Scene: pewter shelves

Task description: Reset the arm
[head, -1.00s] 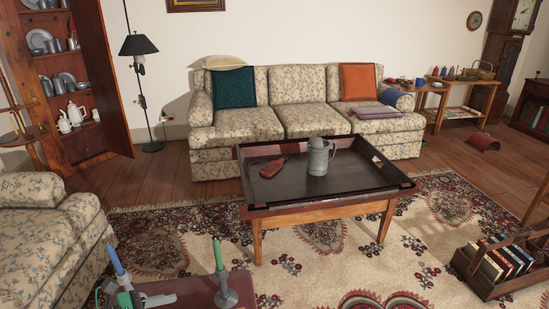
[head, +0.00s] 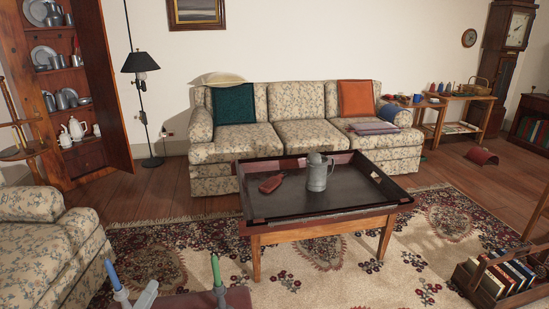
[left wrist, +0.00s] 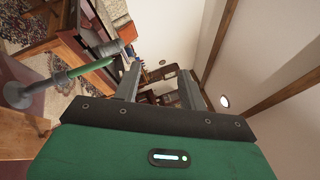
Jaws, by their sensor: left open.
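My left gripper (head: 147,294) shows only as a pale grey finger at the bottom left of the head view, between a blue candle (head: 112,274) and a green candle (head: 216,270). In the left wrist view my left gripper (left wrist: 158,75) has its two grey fingers apart, with nothing between them. The green candle (left wrist: 85,69) stands in a grey holder (left wrist: 20,94) left of the fingers there, apart from them. My right gripper is in neither view.
A coffee table with a dark tray (head: 330,195) stands ahead, carrying a grey tankard (head: 318,172) and a red item (head: 271,184). A floral sofa (head: 300,135) is behind it. A book carrier (head: 500,275) sits at lower right. Patterned rug (head: 400,260) is open around the table.

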